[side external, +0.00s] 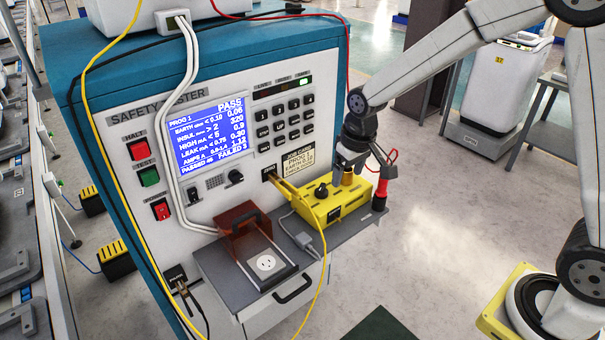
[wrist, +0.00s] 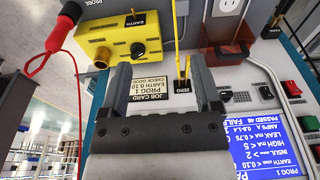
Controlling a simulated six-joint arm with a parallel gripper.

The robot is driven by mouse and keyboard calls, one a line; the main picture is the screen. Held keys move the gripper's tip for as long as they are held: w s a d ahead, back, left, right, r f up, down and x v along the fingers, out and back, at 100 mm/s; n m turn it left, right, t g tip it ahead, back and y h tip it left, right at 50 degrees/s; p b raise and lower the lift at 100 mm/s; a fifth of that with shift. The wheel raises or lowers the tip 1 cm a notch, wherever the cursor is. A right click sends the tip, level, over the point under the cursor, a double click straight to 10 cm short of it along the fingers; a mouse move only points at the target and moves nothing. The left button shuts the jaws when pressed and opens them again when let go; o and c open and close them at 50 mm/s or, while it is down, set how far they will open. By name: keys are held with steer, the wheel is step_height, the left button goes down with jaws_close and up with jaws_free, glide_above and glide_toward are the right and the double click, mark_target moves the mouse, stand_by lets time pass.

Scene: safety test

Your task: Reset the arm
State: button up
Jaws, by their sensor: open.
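My gripper (side external: 350,165) is open and empty. In the side external view it hangs at the right front of the safety tester (side external: 130,115), over the back right of a yellow box (side external: 322,212). Whether it touches the box cannot be told. In the wrist view its two fingers (wrist: 162,85) stand apart, with the job card (wrist: 155,92) between them. The yellow box (wrist: 110,47), with its brass post and black knob, shows beyond the left finger. The tester screen (side external: 208,135) reads PASS.
A red-handled probe (side external: 380,190) stands at the shelf's right end, with a red cable. A brown-lidded socket box (side external: 266,262) sits left of the yellow box. Yellow and white cables hang in front of the tester. Open floor (side external: 440,220) lies to the right.

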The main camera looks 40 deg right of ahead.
steer(key=s+d+f, duration=0.1)
steer(key=s, duration=1.3)
steer(key=shift+s+f+t, duration=0.15)
steer(key=shift+s+t, duration=0.25)
steer(key=shift+d, duration=0.1)
